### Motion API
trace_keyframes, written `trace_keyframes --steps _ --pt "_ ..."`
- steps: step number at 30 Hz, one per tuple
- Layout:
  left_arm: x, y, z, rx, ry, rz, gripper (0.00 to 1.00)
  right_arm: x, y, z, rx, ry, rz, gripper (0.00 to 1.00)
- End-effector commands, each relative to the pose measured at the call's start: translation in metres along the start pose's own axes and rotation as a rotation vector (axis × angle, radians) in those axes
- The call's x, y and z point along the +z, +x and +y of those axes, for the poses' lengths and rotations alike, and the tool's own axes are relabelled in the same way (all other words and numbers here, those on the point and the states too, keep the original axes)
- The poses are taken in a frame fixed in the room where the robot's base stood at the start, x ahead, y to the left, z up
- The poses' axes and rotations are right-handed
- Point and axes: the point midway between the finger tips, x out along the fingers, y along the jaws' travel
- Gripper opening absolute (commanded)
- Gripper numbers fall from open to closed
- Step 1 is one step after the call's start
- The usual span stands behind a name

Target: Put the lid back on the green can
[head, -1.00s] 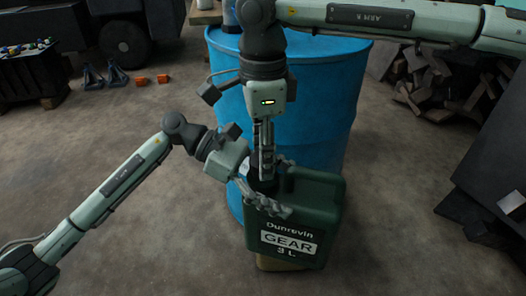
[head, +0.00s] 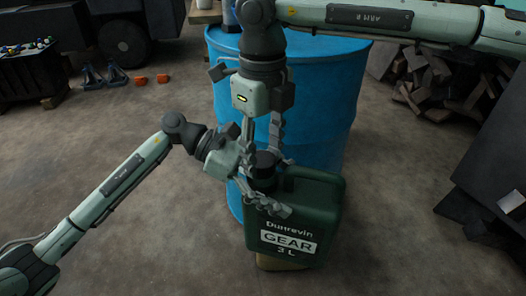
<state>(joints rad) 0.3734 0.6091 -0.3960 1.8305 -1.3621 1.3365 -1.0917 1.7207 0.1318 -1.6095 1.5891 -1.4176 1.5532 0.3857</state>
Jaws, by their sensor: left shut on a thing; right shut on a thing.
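The green can (head: 310,195), marked "GEAR 3 L", stands upright in front of the blue drum. Its black lid (head: 264,158) is at the top of the neck, at the can's left end; I cannot tell whether it is fully seated. My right gripper (head: 264,154) comes straight down from above and is shut on the lid, one finger on each side. My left gripper (head: 262,203) is shut on the upper left part of the can, with a finger across its front. The far side of that grip is hidden.
The can rests on a small tan support (head: 282,263). The blue drum (head: 325,95) stands close behind. Scrap wood (head: 430,85) lies at the back right, and a dark block (head: 490,165) stands at right. The floor between my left arm and the can is clear.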

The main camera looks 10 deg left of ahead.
Motion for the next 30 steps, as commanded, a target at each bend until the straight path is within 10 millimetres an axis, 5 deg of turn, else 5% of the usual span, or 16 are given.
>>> trace_keyframes --steps 2,3,7,17,30 --pt "0.007 -0.001 0.001 0.003 0.008 -0.012 0.0 0.001 -0.001 0.001 0.001 -0.002 -0.003 0.1" --pt "0.007 -0.001 0.001 0.003 0.009 -0.012 0.0 0.001 -0.001 0.001 0.001 -0.002 -0.003 0.49" --pt "0.007 -0.001 0.001 0.003 0.008 -0.012 0.0 0.001 -0.001 0.001 0.001 -0.003 -0.002 0.65" --pt "0.007 -0.001 0.001 0.003 0.008 -0.012 0.0 0.001 -0.003 0.0 0.0 -0.003 -0.002 0.65" --pt "0.007 -0.001 0.001 0.003 0.008 -0.012 0.0 0.0 -0.046 0.0 0.001 -0.004 -0.001 0.65"
